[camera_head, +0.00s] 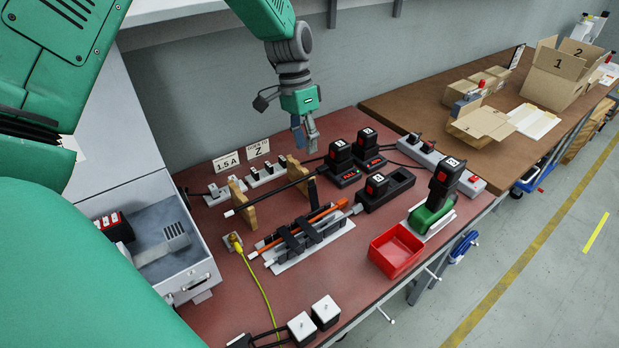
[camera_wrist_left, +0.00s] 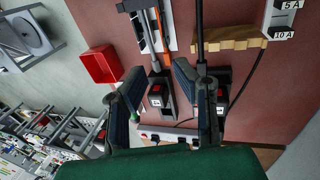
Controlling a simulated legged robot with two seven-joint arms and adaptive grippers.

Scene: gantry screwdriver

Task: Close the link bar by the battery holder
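A long dark bar with a pale end (camera_head: 272,193) lies across wooden supports (camera_head: 240,206) on the red table; I take it for the link bar but cannot be sure. My left gripper (camera_head: 305,140) hangs above the table's back edge, above the far part of the bar, touching nothing visible. In the left wrist view it (camera_wrist_left: 158,74) is open, with a charger and battery (camera_wrist_left: 156,96) seen below between its fingers. My right gripper is not in view.
An orange-and-black tool (camera_head: 318,219) lies in a rack in front of the bar. A power strip (camera_head: 440,166) runs along the right back. A grey drawer unit (camera_head: 170,240) is at left.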

